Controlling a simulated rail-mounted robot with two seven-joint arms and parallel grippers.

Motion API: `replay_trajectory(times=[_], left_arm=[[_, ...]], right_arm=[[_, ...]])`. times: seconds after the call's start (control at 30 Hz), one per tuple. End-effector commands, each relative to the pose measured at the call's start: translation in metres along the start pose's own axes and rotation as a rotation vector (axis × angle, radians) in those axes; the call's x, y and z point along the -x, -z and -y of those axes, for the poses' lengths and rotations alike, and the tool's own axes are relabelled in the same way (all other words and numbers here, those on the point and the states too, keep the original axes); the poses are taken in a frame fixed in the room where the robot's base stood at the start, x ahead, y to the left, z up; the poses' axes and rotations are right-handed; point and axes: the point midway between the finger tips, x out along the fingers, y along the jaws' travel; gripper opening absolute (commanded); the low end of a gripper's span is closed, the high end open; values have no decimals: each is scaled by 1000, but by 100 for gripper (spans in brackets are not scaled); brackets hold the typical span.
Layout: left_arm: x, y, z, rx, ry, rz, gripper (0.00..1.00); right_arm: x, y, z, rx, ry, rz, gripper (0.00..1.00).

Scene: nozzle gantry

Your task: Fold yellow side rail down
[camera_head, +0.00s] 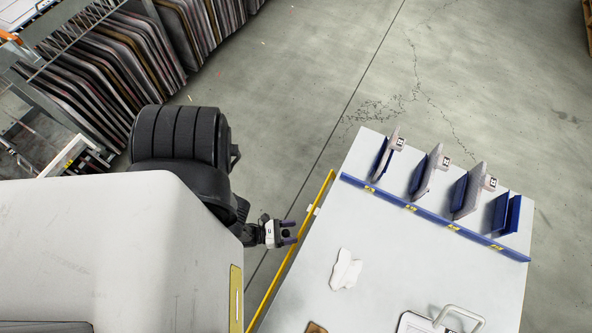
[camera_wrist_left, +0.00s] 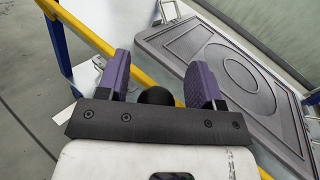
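The yellow side rail (camera_head: 292,250) runs as a long bar along the left edge of the white table (camera_head: 320,290). In the left wrist view the rail (camera_wrist_left: 88,36) crosses diagonally behind the purple fingertips. My left gripper (camera_head: 290,232) is just left of the rail, pointing at it near its middle. In the left wrist view its two fingers (camera_wrist_left: 158,80) stand apart with nothing clearly held between them. I cannot tell whether the fingertips touch the rail. My right gripper is not in view.
A blue rack strip (camera_head: 432,217) with several upright plates crosses the table's far end. A white cloth (camera_head: 345,270) and a white-handled item (camera_head: 459,318) lie on the table. A grey patterned plate (camera_wrist_left: 220,65) shows beyond the rail. A rack of panels (camera_head: 110,65) stands upper left.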

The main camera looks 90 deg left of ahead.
Motion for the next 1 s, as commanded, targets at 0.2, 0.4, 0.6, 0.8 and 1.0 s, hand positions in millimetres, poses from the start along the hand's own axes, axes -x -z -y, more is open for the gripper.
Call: replay_trajectory(times=[0.2,0.4,0.6,0.8,1.0], left_arm=[[1,0,1,1,1,1,60],[23,2,1,2,1,-2,60],[53,2,1,2,0,-3,60],[70,1,2,2,1,-2,60],[75,0,1,1,0,0,60]], right_arm=[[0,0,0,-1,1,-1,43],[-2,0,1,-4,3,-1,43],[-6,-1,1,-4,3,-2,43],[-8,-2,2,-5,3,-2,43],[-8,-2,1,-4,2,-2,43]])
